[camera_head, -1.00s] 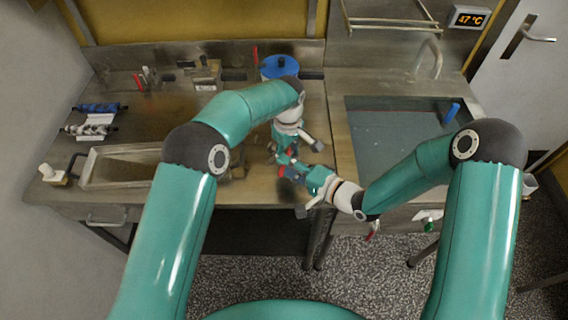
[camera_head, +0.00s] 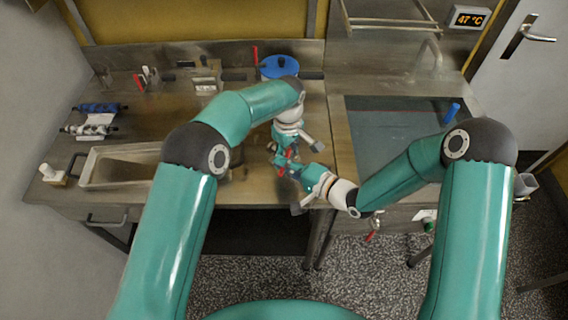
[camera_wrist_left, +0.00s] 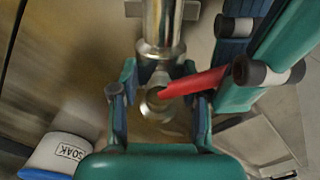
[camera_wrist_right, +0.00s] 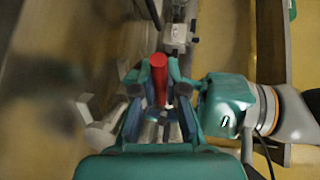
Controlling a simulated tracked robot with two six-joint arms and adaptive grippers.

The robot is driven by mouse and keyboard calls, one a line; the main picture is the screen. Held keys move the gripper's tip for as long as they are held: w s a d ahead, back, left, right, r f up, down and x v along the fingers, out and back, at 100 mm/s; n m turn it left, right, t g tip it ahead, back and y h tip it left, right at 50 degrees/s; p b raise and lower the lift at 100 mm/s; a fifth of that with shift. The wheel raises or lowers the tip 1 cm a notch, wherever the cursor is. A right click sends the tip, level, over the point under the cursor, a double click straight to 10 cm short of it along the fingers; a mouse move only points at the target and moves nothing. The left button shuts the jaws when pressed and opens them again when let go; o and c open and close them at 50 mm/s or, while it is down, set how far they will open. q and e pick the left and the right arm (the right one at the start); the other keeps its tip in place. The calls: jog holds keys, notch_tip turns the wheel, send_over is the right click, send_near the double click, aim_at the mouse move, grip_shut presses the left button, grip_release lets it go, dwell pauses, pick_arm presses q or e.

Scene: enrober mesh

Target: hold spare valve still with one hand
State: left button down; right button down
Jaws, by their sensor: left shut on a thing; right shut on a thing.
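The spare valve has a bright metal body (camera_wrist_left: 160,30) and a red lever handle (camera_wrist_left: 195,83). In the left wrist view my left gripper (camera_wrist_left: 160,112) is shut on the valve, its fingers on either side of the metal stem part. My right gripper (camera_wrist_right: 160,95) is shut on the red handle, which stands between its fingers in the right wrist view (camera_wrist_right: 158,78). In the head view both grippers meet over the front edge of the steel bench (camera_head: 250,194); my left gripper (camera_head: 279,150) is just behind my right gripper (camera_head: 288,165). The arms hide most of the valve there.
A shallow tray (camera_head: 88,168) lies on the bench at left, with blue and metal parts on stands behind it. A blue-lidded pot (camera_head: 279,67) stands at the back. A white bottle marked SOAK (camera_wrist_left: 62,152) is near my left gripper.

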jog(key=shift+d+f, duration=0.1)
jog(key=shift+s+d+n+g+y, duration=0.1)
jog(key=shift+d+n+g+y, duration=0.3)
jog(key=shift+n+g, duration=0.5)
jog(key=shift+w+d+n+g+y, duration=0.1)
jog(key=shift+d+n+g+y, duration=0.3)
jog(key=shift+n+g, duration=0.45)
jog(key=shift+s+d+n+g+y, duration=0.1)
jog(key=shift+d+n+g+y, duration=0.2)
jog(key=shift+n+g+y, duration=0.55)
jog(key=shift+h, duration=0.35)
jog(key=c, duration=1.2)
grip_release()
jog(key=shift+f, duration=0.1)
jog(key=shift+s, duration=0.1)
jog(key=shift+a+m, duration=0.2)
jog(key=shift+m, duration=0.3)
